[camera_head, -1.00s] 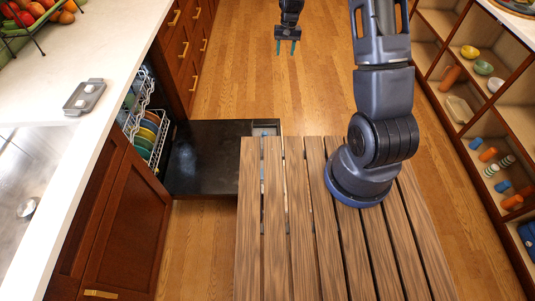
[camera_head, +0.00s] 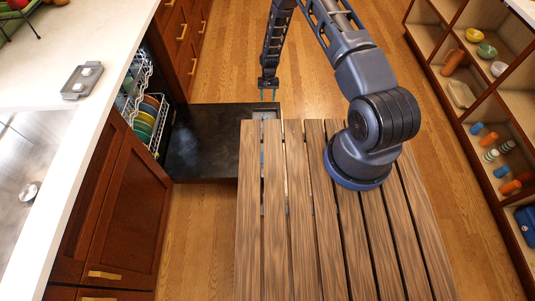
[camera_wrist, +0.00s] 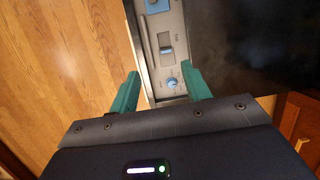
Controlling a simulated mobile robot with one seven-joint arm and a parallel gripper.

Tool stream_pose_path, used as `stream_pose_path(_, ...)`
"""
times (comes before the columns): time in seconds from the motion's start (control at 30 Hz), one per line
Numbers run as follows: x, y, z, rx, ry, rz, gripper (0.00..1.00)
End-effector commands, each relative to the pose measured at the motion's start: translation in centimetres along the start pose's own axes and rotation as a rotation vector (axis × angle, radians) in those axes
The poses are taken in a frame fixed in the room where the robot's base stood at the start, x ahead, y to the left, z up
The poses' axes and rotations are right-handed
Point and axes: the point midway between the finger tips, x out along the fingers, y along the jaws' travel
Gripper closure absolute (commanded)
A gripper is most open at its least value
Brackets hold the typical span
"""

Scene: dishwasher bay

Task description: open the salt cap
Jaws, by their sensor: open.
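The open dishwasher door (camera_head: 205,150) lies flat as a dark panel in the head view. A grey control strip (camera_wrist: 157,30) at its end shows in the wrist view. On the strip is a small round blue cap (camera_wrist: 172,83), which looks like the salt cap, with a blue-tipped slider (camera_wrist: 167,50) and a blue square (camera_wrist: 158,6) farther along. My gripper (camera_wrist: 161,74) is open, its teal fingers apart and empty. In the wrist view the round cap appears between the fingers, nearer the right one. In the head view my gripper (camera_head: 268,95) is at the strip's far end; contact cannot be told.
The slatted wooden table (camera_head: 320,230) stands close to the strip. The dish rack (camera_head: 150,125) with plates is at the left, beside the counter (camera_head: 70,110). Open shelves (camera_head: 490,110) stand at the right. The floor beyond the door is clear.

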Motion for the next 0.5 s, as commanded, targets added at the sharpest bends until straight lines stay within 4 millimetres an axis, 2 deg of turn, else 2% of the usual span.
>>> stream_pose_path(0.03,2.4,-0.1,0.4,0.002,-0.015,0.003,0.52)
stream_pose_path(0.1,5.3,-0.3,0.8,0.005,-0.030,0.007,0.52)
stream_pose_path(0.4,17.5,-0.2,3.8,0.023,-0.090,0.023,0.52)
stream_pose_path(0.5,20.7,-0.1,4.9,0.028,-0.105,0.028,0.52)
